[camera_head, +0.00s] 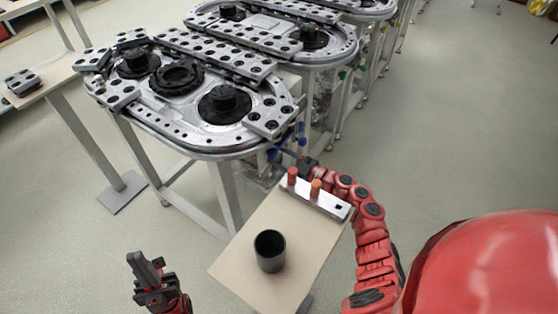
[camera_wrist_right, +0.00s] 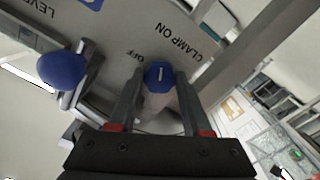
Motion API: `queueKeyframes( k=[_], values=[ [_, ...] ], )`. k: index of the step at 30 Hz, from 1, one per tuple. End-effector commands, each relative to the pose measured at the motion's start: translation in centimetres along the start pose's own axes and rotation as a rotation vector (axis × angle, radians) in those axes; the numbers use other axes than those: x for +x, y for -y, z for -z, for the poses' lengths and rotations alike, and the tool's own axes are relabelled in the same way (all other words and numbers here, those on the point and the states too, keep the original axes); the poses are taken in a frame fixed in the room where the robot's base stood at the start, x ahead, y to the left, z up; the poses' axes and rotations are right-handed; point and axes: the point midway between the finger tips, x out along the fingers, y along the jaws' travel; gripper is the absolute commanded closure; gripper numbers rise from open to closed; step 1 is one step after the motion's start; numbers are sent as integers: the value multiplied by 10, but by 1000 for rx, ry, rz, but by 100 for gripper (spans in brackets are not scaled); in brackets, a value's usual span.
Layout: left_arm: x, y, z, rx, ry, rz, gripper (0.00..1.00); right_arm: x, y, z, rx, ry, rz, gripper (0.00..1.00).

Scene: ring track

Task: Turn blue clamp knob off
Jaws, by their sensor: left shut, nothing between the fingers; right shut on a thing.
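In the right wrist view the blue clamp knob (camera_wrist_right: 159,74) sits between the two fingers of my right gripper (camera_wrist_right: 159,84), which is shut on it. A white mark shows on the knob's face. The panel around it reads "CLAMP ON" and "OFF". In the head view my right gripper (camera_head: 299,160) reaches the near side of the ring track, by small blue parts (camera_head: 273,154); the grip itself is too small to make out there. My left gripper (camera_head: 147,268) is shut and empty at the lower left, away from the track.
A second blue knob (camera_wrist_right: 62,69) by a "LEVER" label stands left of the clamp knob. The ring track table (camera_head: 205,154) is close ahead. A small table (camera_head: 232,262) holds a black cup (camera_head: 269,251) and a metal plate (camera_head: 328,204) with orange pegs. Open floor lies right.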

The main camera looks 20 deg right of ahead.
Motion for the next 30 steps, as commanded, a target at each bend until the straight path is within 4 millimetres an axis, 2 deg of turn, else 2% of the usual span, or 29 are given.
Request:
queueKeyframes(
  k=[1,21,30],
  values=[
    [-9,0,-2,0,0,0,100,0,4,-5,-43,1,3,100],
    [-77,-4,-13,0,0,0,100,0,4,-5,-675,-1,4,100],
    [-104,-5,-18,0,0,0,100,-1,1,-5,-902,1,3,100]
  ],
)
